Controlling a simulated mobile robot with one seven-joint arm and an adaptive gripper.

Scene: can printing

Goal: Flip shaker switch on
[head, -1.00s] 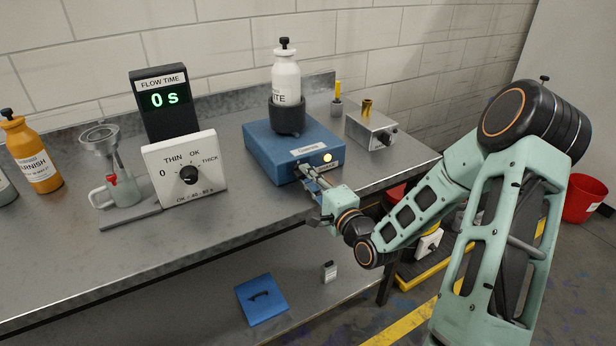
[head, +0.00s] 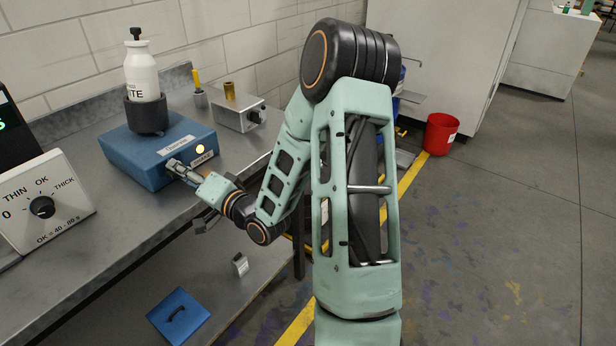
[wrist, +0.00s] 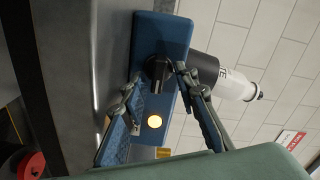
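The blue shaker (head: 140,165) stands on the bench and carries a white bottle (head: 141,72) in a black cup holder (head: 147,114). A round light (head: 200,149) glows yellow-orange on its front; it also shows in the wrist view (wrist: 154,122). The black switch knob (wrist: 157,68) is on the shaker's front face, seen in the wrist view and hidden by my gripper in the head view. My gripper (head: 172,166) is at the shaker's front. In the wrist view its fingers (wrist: 155,78) are apart, one on each side of the knob; whether they touch it I cannot tell.
A grey box with a knob (head: 238,113) stands right of the shaker. A white dial panel (head: 45,203) stands at left. A blue plate with a handle (head: 180,315) lies on the lower shelf. A red bucket (head: 440,134) stands on the floor behind, with open floor at right.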

